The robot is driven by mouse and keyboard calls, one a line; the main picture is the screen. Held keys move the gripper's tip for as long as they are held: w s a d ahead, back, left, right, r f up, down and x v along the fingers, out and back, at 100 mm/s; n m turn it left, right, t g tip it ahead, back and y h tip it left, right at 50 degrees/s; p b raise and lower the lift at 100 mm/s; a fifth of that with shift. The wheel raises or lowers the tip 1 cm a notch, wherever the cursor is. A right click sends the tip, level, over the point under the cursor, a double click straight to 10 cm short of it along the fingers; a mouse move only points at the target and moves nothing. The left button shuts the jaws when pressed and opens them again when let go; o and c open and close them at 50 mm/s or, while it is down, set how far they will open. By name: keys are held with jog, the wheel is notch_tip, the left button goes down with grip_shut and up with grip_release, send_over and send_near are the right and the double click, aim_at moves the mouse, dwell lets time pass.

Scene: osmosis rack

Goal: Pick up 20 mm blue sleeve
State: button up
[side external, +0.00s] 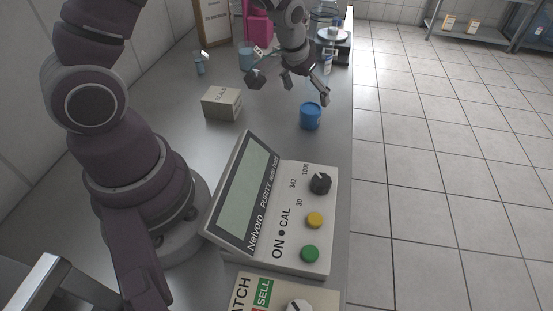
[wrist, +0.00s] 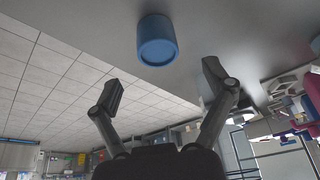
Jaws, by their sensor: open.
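A blue cylindrical sleeve (side external: 310,116) stands upright on the grey bench near its right edge in the side view. In the wrist view the blue sleeve (wrist: 157,42) is at the top middle, beyond the fingertips. My gripper (side external: 290,90) is open and empty, above the bench and behind the sleeve in the side view. In the wrist view my gripper (wrist: 162,80) has its two fingers spread wide, with the sleeve apart from both. No size marking on the sleeve can be read.
A small light box (side external: 222,103) sits left of the sleeve. A large instrument (side external: 280,205) with screen and buttons stands in front. A blue cup (side external: 246,58), a small bluish vial (side external: 199,66) and a balance (side external: 331,42) are farther back. Bench (side external: 270,120) between box and sleeve is clear.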

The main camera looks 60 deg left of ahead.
aim_at(310, 109)
jog(key=x, duration=0.6)
jog(key=shift+d+f, duration=0.15)
jog(key=shift+f, duration=0.25)
jog(key=c, duration=1)
jog(key=shift+r, duration=0.15)
jog(key=shift+c, duration=0.2)
